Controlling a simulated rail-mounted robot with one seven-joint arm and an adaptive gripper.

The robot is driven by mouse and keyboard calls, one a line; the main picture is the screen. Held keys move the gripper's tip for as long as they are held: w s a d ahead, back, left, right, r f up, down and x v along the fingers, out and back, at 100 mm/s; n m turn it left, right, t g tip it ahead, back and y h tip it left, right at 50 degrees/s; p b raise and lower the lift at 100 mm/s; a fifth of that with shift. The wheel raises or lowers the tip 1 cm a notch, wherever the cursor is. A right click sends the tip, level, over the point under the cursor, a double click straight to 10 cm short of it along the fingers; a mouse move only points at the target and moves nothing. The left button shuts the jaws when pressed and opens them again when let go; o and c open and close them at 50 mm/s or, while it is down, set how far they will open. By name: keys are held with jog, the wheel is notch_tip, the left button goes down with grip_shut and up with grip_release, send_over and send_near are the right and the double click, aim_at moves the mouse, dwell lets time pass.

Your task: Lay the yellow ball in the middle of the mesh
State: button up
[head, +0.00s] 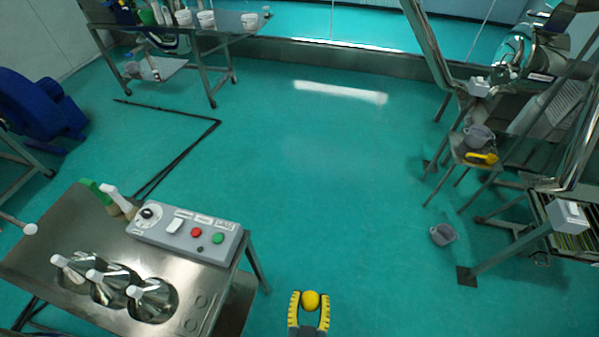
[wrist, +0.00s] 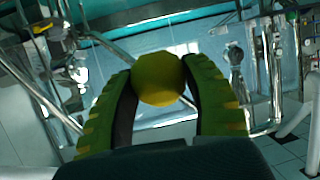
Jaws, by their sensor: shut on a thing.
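The yellow ball (head: 311,300) is held between the fingertips of my gripper (head: 310,302), which shows at the bottom of the head view. The wrist view also shows the ball (wrist: 159,79) pinched between the two yellow-and-black fingers of my gripper (wrist: 158,82). The ball is raised above the green floor, with nothing seen touching it but the fingers. I cannot make out the mesh for certain in either view.
A steel frame with a small platform (head: 476,155) stands at right. A grey bucket (head: 443,234) is on the floor. The middle floor (head: 310,170) is clear.

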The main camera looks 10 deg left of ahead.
jog(key=shift+f, duration=0.1)
jog(key=shift+s+d+f+n+y, duration=0.15)
jog(key=shift+s+d+f+y, duration=0.1)
jog(key=shift+f, duration=0.35)
jog(key=shift+s+d+f+n+y, duration=0.15)
jog(key=shift+d+f, duration=0.1)
jog(key=shift+f, duration=0.3)
notch_tip(320, 180, down, 2)
jog(key=w+a+n+y+b, duration=0.1)
jog(key=a+b, duration=0.1)
jog(key=n+g+y+b, duration=0.7)
jog(key=n+y+b, duration=0.3)
jog(key=b, duration=1.1)
send_over(190, 325)
notch_tip(190, 325, down, 8)
jog(key=shift+f, duration=0.1)
notch_tip(190, 325, down, 10)
jog(key=shift+r+b, duration=0.2)
jog(key=shift+b, duration=0.35)
